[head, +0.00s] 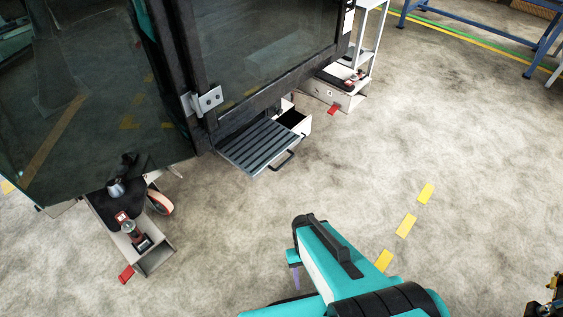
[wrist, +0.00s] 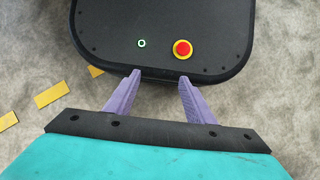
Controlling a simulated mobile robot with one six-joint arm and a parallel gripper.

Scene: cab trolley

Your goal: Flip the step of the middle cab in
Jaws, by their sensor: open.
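The step (head: 258,147) is a grey ribbed plate with a dark handle along its outer edge. It sticks out flat from under the cab (head: 262,60), which has dark-framed glass. My gripper (wrist: 160,79) shows in the wrist view with two purple fingers apart and nothing between them. In the head view only a bit of purple finger shows below my teal arm, at the lower middle. My gripper is well apart from the step, nearer to me. The step does not show in the wrist view.
A glass panel (head: 95,100) stands at the left, joined by a metal hinge (head: 207,101). Trolley feet with red pedals stand at the lower left (head: 150,255) and upper right (head: 335,93). Concrete floor between my arm and the step is clear. A blue frame (head: 470,30) stands far right.

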